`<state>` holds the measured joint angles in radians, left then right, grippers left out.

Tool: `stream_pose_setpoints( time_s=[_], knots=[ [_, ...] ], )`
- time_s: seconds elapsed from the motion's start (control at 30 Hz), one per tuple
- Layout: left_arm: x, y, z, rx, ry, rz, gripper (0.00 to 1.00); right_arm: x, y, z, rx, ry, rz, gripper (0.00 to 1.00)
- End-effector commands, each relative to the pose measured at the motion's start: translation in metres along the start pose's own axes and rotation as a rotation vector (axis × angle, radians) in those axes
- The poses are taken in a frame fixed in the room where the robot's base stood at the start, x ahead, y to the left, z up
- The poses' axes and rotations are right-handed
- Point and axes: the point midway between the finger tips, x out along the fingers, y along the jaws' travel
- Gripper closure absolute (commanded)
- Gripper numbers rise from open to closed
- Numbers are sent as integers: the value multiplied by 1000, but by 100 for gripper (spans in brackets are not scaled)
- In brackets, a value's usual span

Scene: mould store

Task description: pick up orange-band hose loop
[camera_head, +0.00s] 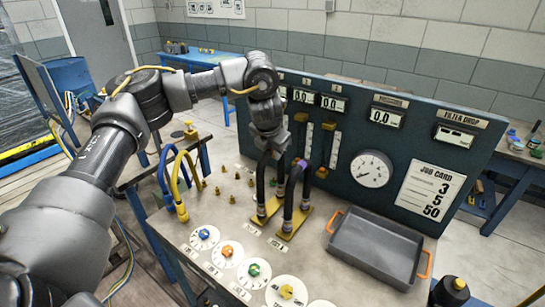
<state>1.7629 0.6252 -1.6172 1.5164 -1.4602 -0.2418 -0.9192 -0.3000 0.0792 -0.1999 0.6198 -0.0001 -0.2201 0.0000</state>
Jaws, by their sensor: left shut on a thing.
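My left gripper (269,146) reaches in from the left and points down over the bench. It is shut on the top of a black hose loop (261,185) whose legs go down to a yellow base plate (262,218). The jaws hide the top of this loop, so I cannot see its band colour. A second black hose loop (289,190) with a purple band (299,163) stands close by on the right, on its own yellow plate (285,236). No orange band shows clearly on either loop. My right gripper is not in view.
A blue hose loop (162,178) and a yellow one (177,190) stand at the bench's left. A gauge panel (345,148) rises close behind. A grey tray (375,247) with orange handles lies right. Dials with coloured knobs (254,270) line the front.

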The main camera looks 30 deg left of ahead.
Motion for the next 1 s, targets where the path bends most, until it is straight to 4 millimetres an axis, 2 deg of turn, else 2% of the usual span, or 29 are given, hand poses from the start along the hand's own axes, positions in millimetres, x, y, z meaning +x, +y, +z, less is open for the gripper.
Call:
stream_pose_setpoints(
  time_s=[0.17, 0.43, 0.6, 0.8, 1.0],
  knots=[
    [-29, 4, 9, 3, -8, 1, 100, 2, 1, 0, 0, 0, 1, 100],
    [-97, -3, -11, 4, -9, 3, 100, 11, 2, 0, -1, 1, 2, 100],
    [-128, -16, -40, 5, -6, 2, 100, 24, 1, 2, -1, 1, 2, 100],
    [-154, -24, -61, 1, -4, 1, 100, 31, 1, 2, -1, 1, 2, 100],
    [-166, -28, -70, 0, -1, 0, 100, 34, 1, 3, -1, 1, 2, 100]
  ],
)
